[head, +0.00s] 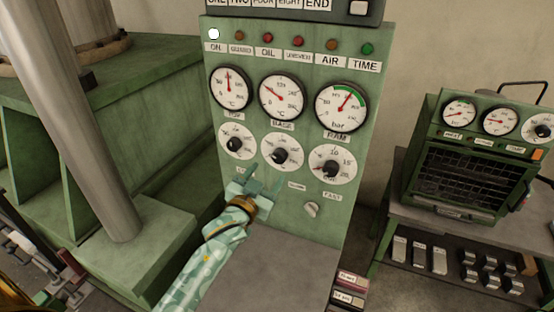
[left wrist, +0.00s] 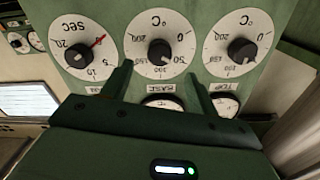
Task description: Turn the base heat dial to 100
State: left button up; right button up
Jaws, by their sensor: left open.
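The green control panel (head: 330,207) has a row of three round white dials with black knobs. The base heat dial (head: 281,153) is the middle one, under the gauge labelled BASE (head: 282,97). It shows upside down in the left wrist view (left wrist: 160,25), marked °C; I cannot read its pointer for certain. My left gripper (head: 266,176) is open and empty just below this dial. In the left wrist view its two fingers (left wrist: 160,82) stand apart, with the base knob between and beyond them. I see no contact with the knob. My right gripper is not in view.
The top heat dial (head: 236,141) and a timer dial (head: 332,165) flank the base dial closely. A small switch (head: 311,209) sits lower right. A grey ledge (head: 270,270) juts out below the panel. A steel column (head: 85,120) stands at left.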

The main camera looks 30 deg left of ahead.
aim_at(277, 159)
pick_arm(q)
jog(key=w, duration=0.6)
jog(key=shift+w+a, duration=0.15)
jog(key=shift+w, duration=0.6)
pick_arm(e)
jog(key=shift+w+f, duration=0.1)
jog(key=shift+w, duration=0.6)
pick_arm(q)
jog(key=shift+c, duration=0.2)
jog(key=c, duration=0.9)
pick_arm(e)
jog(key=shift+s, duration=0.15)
